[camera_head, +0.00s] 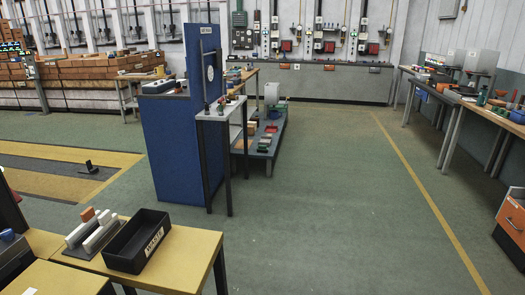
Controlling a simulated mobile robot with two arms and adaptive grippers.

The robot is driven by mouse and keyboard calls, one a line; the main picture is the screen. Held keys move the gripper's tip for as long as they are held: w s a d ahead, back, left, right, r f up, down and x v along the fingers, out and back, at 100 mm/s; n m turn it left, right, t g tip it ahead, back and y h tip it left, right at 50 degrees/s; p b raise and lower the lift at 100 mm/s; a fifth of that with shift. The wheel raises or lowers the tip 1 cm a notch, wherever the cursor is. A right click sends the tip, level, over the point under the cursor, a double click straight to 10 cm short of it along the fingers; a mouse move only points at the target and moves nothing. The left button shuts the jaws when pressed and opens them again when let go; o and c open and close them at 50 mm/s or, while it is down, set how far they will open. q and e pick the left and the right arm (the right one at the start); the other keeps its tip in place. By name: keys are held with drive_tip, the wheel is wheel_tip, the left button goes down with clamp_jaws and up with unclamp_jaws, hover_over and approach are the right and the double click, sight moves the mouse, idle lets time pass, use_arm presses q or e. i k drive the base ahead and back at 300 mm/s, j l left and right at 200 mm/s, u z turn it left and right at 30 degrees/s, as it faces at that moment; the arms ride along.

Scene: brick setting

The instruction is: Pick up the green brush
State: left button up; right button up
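I cannot make out a green brush for certain. A small green object (482,97) stands on the workbench at the right, too small to tell what it is. Neither of my grippers shows in the head view.
A yellow-topped table (185,262) with a black bin (138,240) stands at the near left. A blue panel unit (180,145) stands behind it. The right workbench (455,97) runs along the wall, with an orange-fronted cabinet (513,218) nearby. The green floor between is clear.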

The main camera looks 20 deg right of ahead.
sight(261, 149)
drive_tip(key=i+l+z, duration=0.35)
drive_tip(key=l, duration=0.3)
drive_tip(key=i+l+z, duration=0.3)
drive_tip(key=i+l, duration=0.2)
drive_tip(key=i+l+z, duration=0.1)
drive_tip(key=i, duration=1.15)
drive_tip(key=i+l+z, duration=0.1)
drive_tip(key=i+l, duration=0.15)
drive_tip(key=i, duration=2.05)
drive_tip(key=i+l+u, duration=0.1)
drive_tip(key=i, duration=0.95)
drive_tip(key=i+u, duration=0.5)
drive_tip(key=i+l+u, duration=0.2)
drive_tip(key=u, duration=0.25)
drive_tip(key=i+l+u, duration=0.35)
drive_tip(key=u, duration=0.15)
drive_tip(key=i+l+u, duration=0.3)
drive_tip(key=l+u, duration=0.15)
